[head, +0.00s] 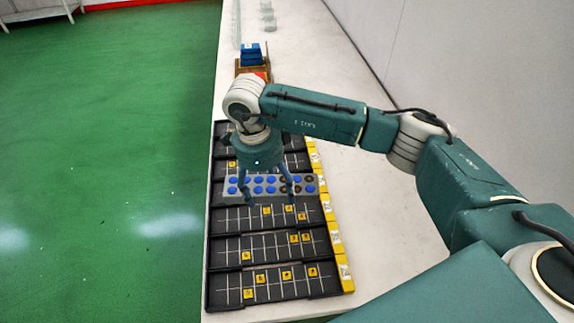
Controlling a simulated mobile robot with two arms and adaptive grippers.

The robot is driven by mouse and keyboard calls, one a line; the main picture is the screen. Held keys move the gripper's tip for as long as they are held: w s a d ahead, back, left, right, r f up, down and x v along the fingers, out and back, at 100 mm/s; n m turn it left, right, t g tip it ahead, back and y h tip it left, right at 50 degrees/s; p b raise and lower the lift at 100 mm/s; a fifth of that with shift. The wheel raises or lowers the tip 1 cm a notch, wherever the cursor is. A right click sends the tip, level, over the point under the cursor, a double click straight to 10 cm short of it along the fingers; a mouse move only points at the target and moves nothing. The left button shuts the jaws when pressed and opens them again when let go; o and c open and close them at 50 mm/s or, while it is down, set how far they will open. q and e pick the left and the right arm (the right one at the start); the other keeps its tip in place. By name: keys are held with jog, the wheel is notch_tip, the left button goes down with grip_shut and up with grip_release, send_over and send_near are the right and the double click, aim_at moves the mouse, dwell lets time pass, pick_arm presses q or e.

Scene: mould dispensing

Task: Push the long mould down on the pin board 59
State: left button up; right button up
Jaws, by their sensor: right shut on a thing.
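The long mould (271,190) is a grey strip with rows of blue round cups and a few darker ones at its right end. It lies crosswise over one of the black pin boards (217,190), near the middle of the row of boards. My right gripper (266,196) comes down from above, its two fingers spread along the mould, and is shut on it. Whether the mould rests flat on the board or sits a little above it I cannot tell. The number 59 is not readable. My left gripper is out of view.
Several black boards with white grid lines and yellow tags (287,275) lie side by side on the white table (375,240). Yellow labels line their right ends. A brown box with blue items (251,56) stands beyond them. The wall is at the right, green floor at the left.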

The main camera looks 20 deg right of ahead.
aim_at(263, 193)
jog(key=shift+s+a+n, duration=0.15)
jog(key=shift+a+n, duration=0.25)
jog(key=shift+a, duration=0.25)
jog(key=shift+a+f, duration=0.2)
jog(key=shift+a, duration=0.1)
jog(key=shift+s+a+f, duration=0.1)
jog(key=shift+f, duration=0.45)
jog(key=shift+f+b, duration=0.6)
jog(key=shift+f, duration=0.25)
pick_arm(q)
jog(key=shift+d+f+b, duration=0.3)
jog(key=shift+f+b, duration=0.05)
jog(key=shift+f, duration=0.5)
pick_arm(e)
jog(key=shift+f, duration=0.9)
pick_arm(q)
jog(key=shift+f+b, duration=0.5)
jog(key=shift+b, duration=0.05)
pick_arm(e)
jog(key=shift+f, duration=0.5)
